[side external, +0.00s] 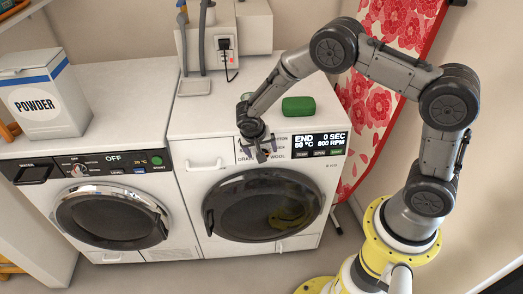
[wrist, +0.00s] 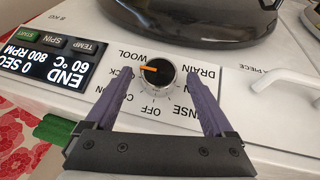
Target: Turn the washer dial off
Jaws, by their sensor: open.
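The dial (wrist: 158,74) is a round black knob with a silver rim and an orange pointer on the right-hand machine's panel. In the wrist view the panel appears upside down, and the pointer aims left, between the WOOL label and a partly hidden label ending in CK. The OFF label (wrist: 151,110) is at the dial's lower edge, on the gripper side. My gripper (wrist: 158,75) is open, its two purple fingers on either side of the dial; I cannot tell whether they touch it. In the side view my gripper (side external: 263,152) covers the dial.
The washer display (side external: 319,144) reads END, 0 SEC, 60 °C, 800 RPM. A green block (side external: 298,106) lies on top of that machine. A second machine (side external: 112,200) stands at left, its display reading OFF, with a POWDER box (side external: 45,100) on it.

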